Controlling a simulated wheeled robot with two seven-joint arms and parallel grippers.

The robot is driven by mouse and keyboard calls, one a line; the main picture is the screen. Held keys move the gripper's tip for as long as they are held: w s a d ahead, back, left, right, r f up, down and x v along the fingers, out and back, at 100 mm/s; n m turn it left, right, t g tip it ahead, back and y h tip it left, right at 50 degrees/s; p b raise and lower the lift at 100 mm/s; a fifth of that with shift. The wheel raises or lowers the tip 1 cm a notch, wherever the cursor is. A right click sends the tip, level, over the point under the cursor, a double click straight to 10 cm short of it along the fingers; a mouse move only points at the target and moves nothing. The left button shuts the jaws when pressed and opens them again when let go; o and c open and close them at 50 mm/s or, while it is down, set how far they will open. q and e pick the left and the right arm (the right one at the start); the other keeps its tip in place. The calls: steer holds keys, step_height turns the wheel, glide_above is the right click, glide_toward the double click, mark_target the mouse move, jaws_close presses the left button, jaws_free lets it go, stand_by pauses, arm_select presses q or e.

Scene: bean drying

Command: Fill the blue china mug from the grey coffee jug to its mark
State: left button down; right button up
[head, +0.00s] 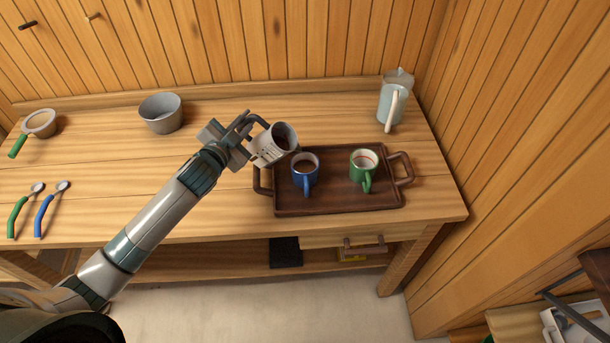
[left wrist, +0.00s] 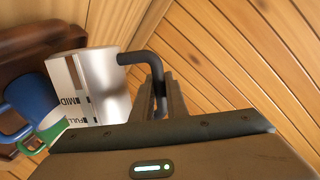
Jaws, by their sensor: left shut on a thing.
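The grey coffee jug (head: 266,149) is held by its dark handle in my left gripper (head: 243,127). It tilts to the right, its mouth over or beside the blue china mug's left rim; dark coffee shows inside. No stream can be made out. The left wrist view shows the jug (left wrist: 98,82) with MID and FULL marks, and my gripper (left wrist: 160,103) shut on the handle. The blue china mug (head: 304,180) stands upright on the brown tray (head: 335,207), with dark coffee inside; its mark cannot be made out. It also shows in the left wrist view (left wrist: 32,98).
A green mug (head: 361,176), pale inside with a red line, stands right of the blue mug. A pale blue pitcher (head: 390,106) stands at the back right. A grey bowl (head: 160,116), a strainer (head: 40,124) and two spoons lie left. Bench wood between is clear.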

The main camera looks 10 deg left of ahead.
arm_select(q)
steer(key=shift+r, duration=0.1)
stand_by(0.3)
steer(key=shift+w+a+r+n, duration=0.1)
steer(key=shift+a+r+n, duration=0.1)
steer(key=shift+n, duration=0.3)
steer(key=shift+a+r+n+h, duration=0.15)
steer(key=shift+a+n+h, duration=0.2)
steer(key=shift+n, duration=0.35)
steer(key=shift+d, duration=0.1)
steer(key=n, duration=0.1)
steer(key=n+h, duration=0.1)
steer(key=shift+r+n, duration=0.3)
